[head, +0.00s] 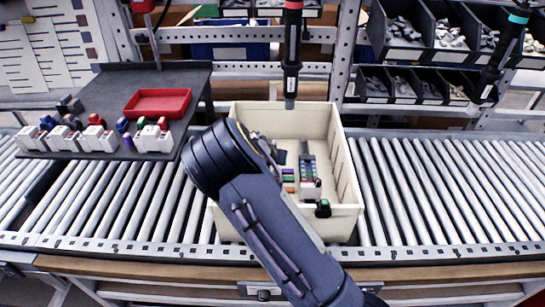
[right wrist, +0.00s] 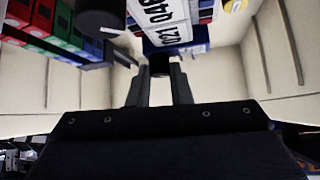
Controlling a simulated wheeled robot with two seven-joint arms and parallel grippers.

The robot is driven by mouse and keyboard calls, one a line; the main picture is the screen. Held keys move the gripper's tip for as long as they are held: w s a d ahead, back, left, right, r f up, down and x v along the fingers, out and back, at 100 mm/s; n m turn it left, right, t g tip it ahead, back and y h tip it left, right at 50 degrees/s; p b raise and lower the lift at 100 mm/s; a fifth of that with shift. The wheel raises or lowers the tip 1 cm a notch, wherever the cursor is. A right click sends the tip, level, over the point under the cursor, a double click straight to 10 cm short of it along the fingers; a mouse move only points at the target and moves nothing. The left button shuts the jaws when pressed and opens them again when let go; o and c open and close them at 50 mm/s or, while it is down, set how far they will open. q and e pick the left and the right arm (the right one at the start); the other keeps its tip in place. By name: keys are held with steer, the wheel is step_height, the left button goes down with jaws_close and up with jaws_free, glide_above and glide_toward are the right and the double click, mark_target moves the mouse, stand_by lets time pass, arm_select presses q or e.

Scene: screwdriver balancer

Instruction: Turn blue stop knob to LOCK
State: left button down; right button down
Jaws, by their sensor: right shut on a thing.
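My right arm reaches into the cream bin (head: 352,205) in the head view, and its gripper (head: 268,148) is mostly hidden by my wrist. In the right wrist view my right gripper (right wrist: 158,85) is shut on a small dark knob (right wrist: 160,65). This knob sits at the edge of a blue block (right wrist: 151,47) with white number labels (right wrist: 172,38). It looks almost black, so I cannot confirm its colour, and no LOCK mark is readable. A larger black knob (right wrist: 100,20) is at the upper left, apart from the fingers. My left gripper is out of view.
Red, green and blue blocks (right wrist: 55,28) stand along the bin's side. A dark shelf (head: 100,85) at left holds a red tray (head: 157,103) and white units with coloured knobs (head: 95,137). A red-and-black screwdriver (head: 291,55) hangs above the bin. Rollers (head: 440,195) at right are clear.

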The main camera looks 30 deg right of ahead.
steer(key=shift+s+d+f+n+t+y+b, duration=0.15)
steer(key=shift+n+t+y+b, duration=0.35)
steer(key=shift+n+b, duration=0.45)
steer(key=shift+d+f+n+t+y+b, duration=0.1)
steer(key=shift+n+t+y+b, duration=0.2)
steer(key=shift+n+y+b, duration=0.6)
steer(key=n+b, duration=0.1)
steer(key=n+y+b, duration=0.1)
steer(key=b, duration=0.1)
steer(key=shift+d+r+n+t, duration=0.15)
steer(key=shift+d+n+t, duration=0.1)
steer(key=shift+t, duration=0.15)
steer(key=shift+s+d+n+y+b, duration=0.1)
steer(key=shift+d+n+y+b, duration=0.05)
steer(key=shift+n+y+b, duration=0.75)
steer(key=shift+n+y, duration=0.8)
steer(key=shift+n, duration=0.3)
steer(key=n+y+b, duration=0.1)
steer(key=n+y, duration=0.1)
steer(key=n, duration=0.1)
steer(key=shift+d+g+y, duration=0.1)
steer(key=shift+g+y, duration=0.2)
steer(key=n+y, duration=0.1)
steer(key=n, duration=0.1)
steer(key=shift+r+n+g+y, duration=0.1)
steer(key=shift+n+g+y, duration=0.2)
steer(key=shift+g, duration=0.1)
steer(key=shift+w+n+g+y, duration=0.2)
steer(key=shift+n+g+y, duration=0.3)
steer(key=shift+n, duration=0.7)
